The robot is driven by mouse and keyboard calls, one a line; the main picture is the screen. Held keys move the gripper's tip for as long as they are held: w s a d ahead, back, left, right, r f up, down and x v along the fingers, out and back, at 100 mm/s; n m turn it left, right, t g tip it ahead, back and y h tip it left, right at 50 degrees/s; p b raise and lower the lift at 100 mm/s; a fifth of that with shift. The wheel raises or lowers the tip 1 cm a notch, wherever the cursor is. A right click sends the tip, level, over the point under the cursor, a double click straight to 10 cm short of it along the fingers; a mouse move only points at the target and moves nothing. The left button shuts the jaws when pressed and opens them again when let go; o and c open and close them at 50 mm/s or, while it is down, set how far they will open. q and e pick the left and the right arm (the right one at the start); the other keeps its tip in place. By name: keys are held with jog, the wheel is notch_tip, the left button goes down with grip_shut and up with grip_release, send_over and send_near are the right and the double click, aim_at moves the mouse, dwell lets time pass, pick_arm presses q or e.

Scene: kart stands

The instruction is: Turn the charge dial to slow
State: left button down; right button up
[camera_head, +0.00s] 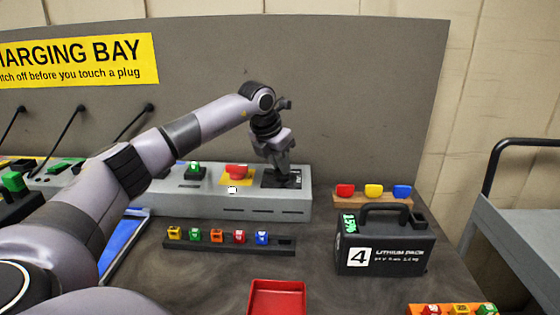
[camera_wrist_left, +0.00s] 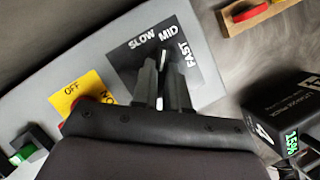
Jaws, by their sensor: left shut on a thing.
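The charge dial's black plate (camera_head: 268,180) is at the right end of the grey charger box (camera_head: 220,203). The plate (camera_wrist_left: 128,62) in the left wrist view carries the white words SLOW, MID and FAST. My left gripper (camera_head: 285,178) reaches down over it and is shut on the dial. In the left wrist view its fingers (camera_wrist_left: 162,80) hide most of the dial. A white mark (camera_wrist_left: 163,58) shows between the fingers and points roughly toward MID. My right gripper is out of view.
A red switch (camera_head: 237,171) on a yellow OFF/ON plate sits left of the dial. A lithium pack (camera_head: 385,252) stands in front at right, near a rack (camera_head: 400,202) of coloured pieces. A rail (camera_head: 225,247) of coloured blocks and a red tray (camera_head: 277,284) are in front.

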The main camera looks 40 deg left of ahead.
pick_arm(q)
jog(key=shift+d+r+n+y+p, duration=0.15)
jog(key=shift+n+y+p, duration=0.4)
jog(key=shift+n, duration=0.65)
jog(key=shift+n+y+p, duration=0.35)
jog(key=shift+n+p, duration=0.1)
jog(key=shift+n, duration=0.75)
jog(key=shift+w+n+g+y+p, duration=0.1)
jog(key=shift+n+g+y+p, duration=0.25)
jog(key=shift+n, duration=0.95)
jog(key=c, duration=1.1)
grip_release()
jog(key=shift+c, duration=0.2)
jog(key=v, duration=0.7)
jog(key=shift+b, duration=0.3)
jog(key=shift+d, duration=0.15)
